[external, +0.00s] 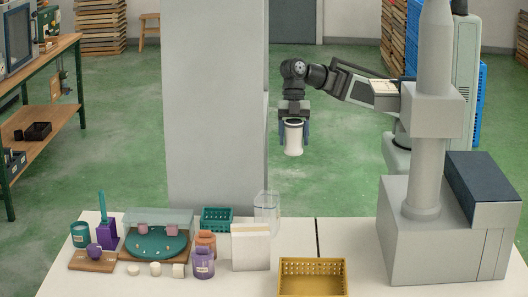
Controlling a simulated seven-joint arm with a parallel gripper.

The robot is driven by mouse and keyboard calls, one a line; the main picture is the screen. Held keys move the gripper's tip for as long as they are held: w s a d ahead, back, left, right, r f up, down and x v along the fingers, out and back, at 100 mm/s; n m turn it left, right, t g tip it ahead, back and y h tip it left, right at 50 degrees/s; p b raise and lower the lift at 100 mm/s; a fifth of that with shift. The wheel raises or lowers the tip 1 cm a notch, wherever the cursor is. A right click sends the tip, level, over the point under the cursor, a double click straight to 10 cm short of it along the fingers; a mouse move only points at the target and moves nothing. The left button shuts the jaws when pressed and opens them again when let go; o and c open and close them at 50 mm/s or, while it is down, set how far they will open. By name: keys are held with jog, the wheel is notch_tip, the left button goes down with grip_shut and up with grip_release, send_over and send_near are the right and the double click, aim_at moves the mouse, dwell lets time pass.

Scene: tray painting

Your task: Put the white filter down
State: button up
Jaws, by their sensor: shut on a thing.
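I see only green floor around and behind the filter in this view.
The table (335,235) holds a yellow perforated basket (313,278), a green basket (217,219), a white box (250,247), jars (203,263) and a covered teal tray (157,246). A tall grey column (215,100) stands left of my gripper.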

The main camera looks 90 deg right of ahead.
jog(key=s+a+f+n+g, duration=0.1)
jog(key=s+a+f+n, duration=0.1)
jog(key=s+a+f, duration=0.3)
jog(key=s+a+f+m+t, duration=0.1)
jog(key=s+a+f+m, duration=0.1)
jog(key=a, duration=0.9)
jog(key=s+a+f+m+t, duration=0.1)
jog(key=s+a+f+m, duration=0.1)
jog(key=a, duration=0.9)
jog(key=shift+w+a+f, duration=0.1)
jog(key=shift+f, duration=2.3)
jog(key=shift+w+a+f, duration=0.1)
jog(key=shift+f, duration=2.25)
jog(key=shift+f, duration=0.1)
jog(key=o, duration=1.1)
jog(key=shift+o, duration=0.2)
jog(key=w+v, duration=0.1)
jog(key=v, duration=1.1)
jog(key=shift+s, duration=0.45)
